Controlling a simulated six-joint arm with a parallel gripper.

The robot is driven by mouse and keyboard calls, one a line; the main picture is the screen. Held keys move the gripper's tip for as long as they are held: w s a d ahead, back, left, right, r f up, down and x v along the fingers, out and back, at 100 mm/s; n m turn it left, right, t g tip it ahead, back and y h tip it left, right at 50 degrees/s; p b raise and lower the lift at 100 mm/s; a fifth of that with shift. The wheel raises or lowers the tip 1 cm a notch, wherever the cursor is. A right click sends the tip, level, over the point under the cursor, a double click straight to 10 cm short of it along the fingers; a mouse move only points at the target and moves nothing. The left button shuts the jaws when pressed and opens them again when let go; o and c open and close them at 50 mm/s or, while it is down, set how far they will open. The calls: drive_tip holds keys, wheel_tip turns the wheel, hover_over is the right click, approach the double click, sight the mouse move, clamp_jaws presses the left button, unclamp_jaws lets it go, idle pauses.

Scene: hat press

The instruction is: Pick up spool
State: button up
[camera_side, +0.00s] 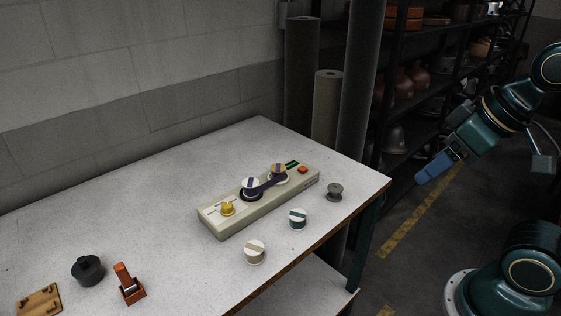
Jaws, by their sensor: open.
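A small grey spool-shaped piece (335,192) with flanged ends stands on the table near its right edge, to the right of a beige device. My gripper (420,179) has blue fingers and hangs in the air beyond the table's right edge. It is well apart from the spool, to its right in the picture. It is open, and nothing shows between its fingers, though the gap is hard to see from this side.
Rolls and shelves stand behind. The table's left middle is bare.

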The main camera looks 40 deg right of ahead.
drive_tip(key=shift+w+r, duration=0.1)
drive_tip(key=w+r+n+g, duration=0.1)
drive_tip(key=w+r+n, duration=0.3)
drive_tip(key=w, duration=0.6)
drive_tip(key=n+g, duration=0.5)
drive_tip(key=n, duration=0.4)
hover_over(276, 168)
wheel_tip(276, 168, down, 12)
drive_tip(key=shift+w+d+f, duration=0.1)
drive_tip(key=shift+f, duration=0.1)
drive_tip(key=shift+f, duration=4.3)
